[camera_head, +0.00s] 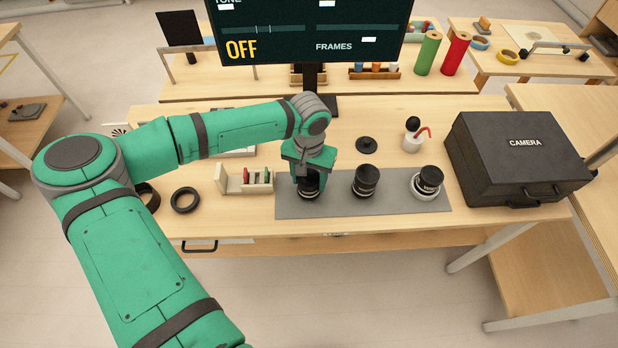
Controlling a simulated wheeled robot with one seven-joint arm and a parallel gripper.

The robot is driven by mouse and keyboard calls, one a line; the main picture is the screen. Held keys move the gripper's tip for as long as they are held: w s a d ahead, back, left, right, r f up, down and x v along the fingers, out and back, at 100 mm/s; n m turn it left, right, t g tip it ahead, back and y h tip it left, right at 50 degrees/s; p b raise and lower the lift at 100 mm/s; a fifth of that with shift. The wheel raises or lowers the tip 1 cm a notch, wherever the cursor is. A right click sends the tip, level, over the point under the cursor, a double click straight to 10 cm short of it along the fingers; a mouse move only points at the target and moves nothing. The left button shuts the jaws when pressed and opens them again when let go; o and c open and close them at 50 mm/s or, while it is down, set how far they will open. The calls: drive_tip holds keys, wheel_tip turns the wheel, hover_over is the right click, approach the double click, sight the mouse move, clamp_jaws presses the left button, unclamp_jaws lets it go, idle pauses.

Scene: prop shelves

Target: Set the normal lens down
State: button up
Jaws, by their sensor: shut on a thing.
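My gripper (308,177) points straight down over the left part of a grey mat (399,208). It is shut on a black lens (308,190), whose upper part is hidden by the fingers. The held lens is at or just above the mat; I cannot tell whether it touches. A second black lens (366,181) stands upright on the middle of the mat. A third black lens (430,179) stands in a white ring at the mat's right. I cannot read which lens is the normal one.
A black camera case (515,160) stands right of the mat. A small rack (244,180) with coloured pieces and a black ring (185,200) lie left. Behind are a black cap (367,145), a white blower bottle (413,138) and a screen (310,30).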

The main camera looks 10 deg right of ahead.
drive_tip(key=o, duration=1.3)
